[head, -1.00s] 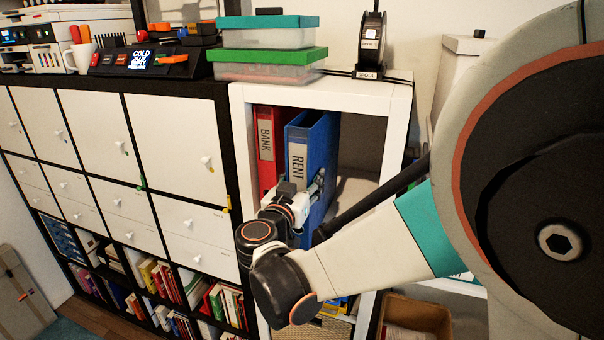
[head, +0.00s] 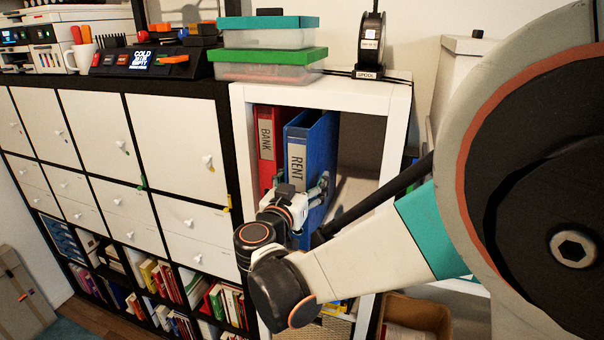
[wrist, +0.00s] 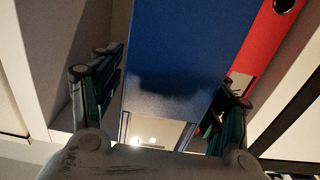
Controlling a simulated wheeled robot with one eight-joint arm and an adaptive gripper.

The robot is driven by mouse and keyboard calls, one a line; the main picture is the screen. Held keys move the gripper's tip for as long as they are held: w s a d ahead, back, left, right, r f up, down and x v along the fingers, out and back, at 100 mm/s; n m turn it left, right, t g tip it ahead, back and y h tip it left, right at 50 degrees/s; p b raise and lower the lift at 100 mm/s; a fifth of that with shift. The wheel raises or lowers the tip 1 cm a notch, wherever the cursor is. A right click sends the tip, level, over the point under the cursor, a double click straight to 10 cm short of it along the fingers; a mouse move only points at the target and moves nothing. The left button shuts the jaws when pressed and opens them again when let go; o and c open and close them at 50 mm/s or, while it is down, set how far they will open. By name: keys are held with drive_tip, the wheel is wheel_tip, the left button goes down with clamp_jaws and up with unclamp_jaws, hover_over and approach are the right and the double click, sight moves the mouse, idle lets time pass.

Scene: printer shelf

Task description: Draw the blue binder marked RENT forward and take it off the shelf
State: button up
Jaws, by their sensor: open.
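The blue binder (head: 322,140), with a white RENT label (head: 297,162) on its spine, stands upright in the white cubby, right of the red binder. My gripper (head: 309,196) is at its lower front, hiding the lower spine. In the wrist view my open gripper (wrist: 172,82) has one finger on each side of the blue binder (wrist: 180,60). A gap shows between the left finger and the binder. The right finger is on the side of the red binder (wrist: 262,45); whether it touches either binder I cannot tell.
The red BANK binder (head: 266,140) stands close beside the blue one. The white cubby (head: 398,130) has empty room right of the binders. Stacked boxes (head: 268,55) and a spool holder (head: 369,45) sit on top. An open cardboard box (head: 415,312) is below right.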

drive_tip(key=v, duration=0.7)
drive_tip(key=shift+s+a, duration=0.15)
drive_tip(key=shift+s, duration=0.25)
drive_tip(key=shift+w, duration=0.1)
